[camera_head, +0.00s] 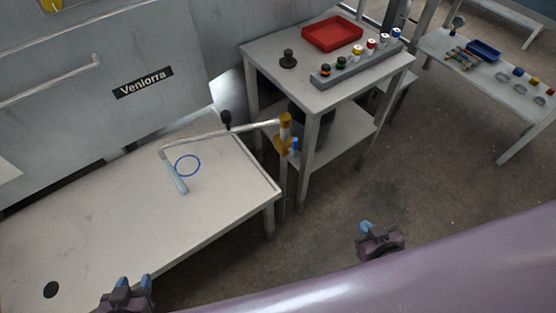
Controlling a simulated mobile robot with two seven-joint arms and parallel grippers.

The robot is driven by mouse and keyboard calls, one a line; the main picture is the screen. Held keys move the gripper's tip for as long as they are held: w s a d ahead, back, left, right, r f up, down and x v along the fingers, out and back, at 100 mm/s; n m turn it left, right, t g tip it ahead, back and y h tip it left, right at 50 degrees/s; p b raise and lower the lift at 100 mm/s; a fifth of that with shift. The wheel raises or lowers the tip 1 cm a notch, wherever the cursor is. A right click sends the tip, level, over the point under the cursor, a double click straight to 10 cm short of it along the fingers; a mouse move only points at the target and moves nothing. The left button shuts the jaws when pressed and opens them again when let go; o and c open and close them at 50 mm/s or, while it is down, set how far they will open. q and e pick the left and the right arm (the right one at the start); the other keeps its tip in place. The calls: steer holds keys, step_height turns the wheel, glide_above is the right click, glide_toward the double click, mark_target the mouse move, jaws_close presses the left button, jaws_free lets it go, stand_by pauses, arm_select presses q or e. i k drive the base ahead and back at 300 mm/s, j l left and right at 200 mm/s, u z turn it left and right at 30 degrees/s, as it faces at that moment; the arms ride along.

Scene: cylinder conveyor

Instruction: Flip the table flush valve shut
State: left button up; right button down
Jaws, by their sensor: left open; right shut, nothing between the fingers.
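The table flush valve is a brass-coloured body (284,133) on an upright post at the right corner of the pale table (90,225). A small blue lever (294,144) sits on its right side, roughly upright; whether the valve is open or shut is too small to tell. A grey pipe (222,134) runs left from the valve to a spout (176,177) over the table. My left gripper (133,283) is open and empty at the table's front edge, far from the valve. My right gripper (366,226) is shut and empty, right of and nearer than the valve.
A blue ring (188,166) lies beside the spout. A side table behind the valve holds a red tray (332,33) and a grey rack (357,65) of coloured-topped cylinders. Another bench (510,100) stands at right. My purple arm crosses the lower right. Floor between is clear.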

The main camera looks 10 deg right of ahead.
mark_target(293, 151)
steer(key=k+j, duration=0.1)
steer(key=j, duration=0.25)
steer(key=k+j, duration=0.1)
steer(key=j, duration=0.65)
steer(key=k+j, duration=0.15)
steer(key=j, duration=0.25)
